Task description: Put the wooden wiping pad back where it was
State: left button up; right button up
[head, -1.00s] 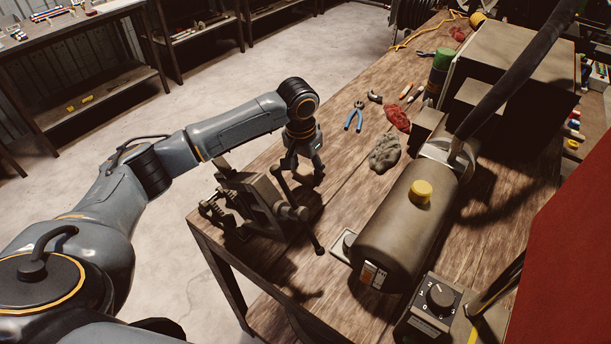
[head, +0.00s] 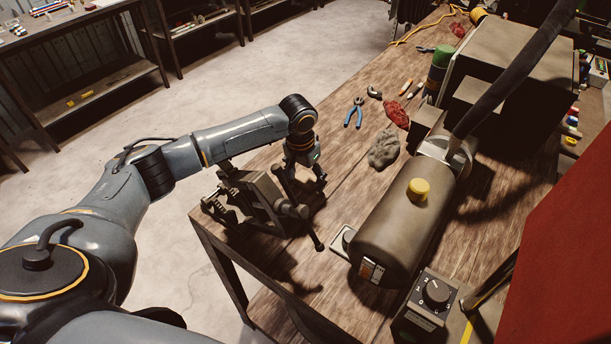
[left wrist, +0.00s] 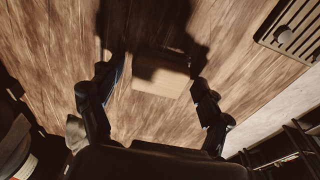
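The wooden wiping pad (left wrist: 162,76) shows in the left wrist view as a pale wooden block on the brown table, partly in shadow. It lies between and slightly beyond the fingers of my left gripper (left wrist: 157,75). The fingers are spread, with a gap visible on each side of the pad. In the head view my left gripper (head: 306,178) points down over the bench, just behind the vise. My right gripper is not in view.
The dark vise (head: 258,203) stands at the bench's left edge, close to my gripper. A large motor cylinder (head: 400,232) is to the right. A grey rag (head: 384,151), red rag (head: 396,114) and blue pliers (head: 354,113) lie farther back. The floor left of the bench is clear.

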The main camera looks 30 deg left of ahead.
aim_at(302, 182)
pick_arm(q)
notch_tip(302, 182, up, 12)
jog(key=s+b, duration=0.1)
jog(key=b, duration=0.1)
jog(key=shift+s+a, duration=0.15)
jog(key=shift+s, duration=0.1)
dwell(0.6)
